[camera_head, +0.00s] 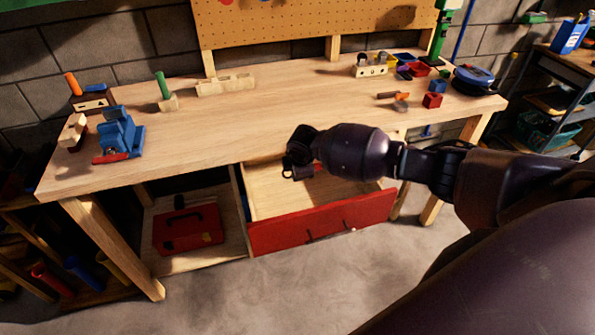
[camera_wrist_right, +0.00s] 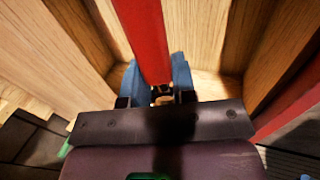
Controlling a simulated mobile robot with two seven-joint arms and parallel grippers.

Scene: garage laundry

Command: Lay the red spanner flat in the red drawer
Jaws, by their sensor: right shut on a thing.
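The red drawer (camera_head: 275,236) is pulled open below the workbench, with a bare light wood interior in the head view. My right gripper (camera_head: 302,170) is over the open drawer. In the right wrist view, the blue fingers of my right gripper (camera_wrist_right: 156,82) are shut on the red spanner (camera_wrist_right: 143,32), which extends away from them between the wooden drawer walls. I cannot tell whether the spanner touches the drawer floor. The drawer's red front (camera_wrist_right: 292,103) shows at the right of the wrist view. My left gripper is in neither view.
The workbench top (camera_head: 230,130) overhangs the back of the drawer. A red toolbox (camera_head: 190,232) sits on the shelf left of the drawer. On the bench are a blue vise (camera_head: 118,132), a red block (camera_head: 432,100) and a wooden holder (camera_head: 369,70). The bench middle is clear.

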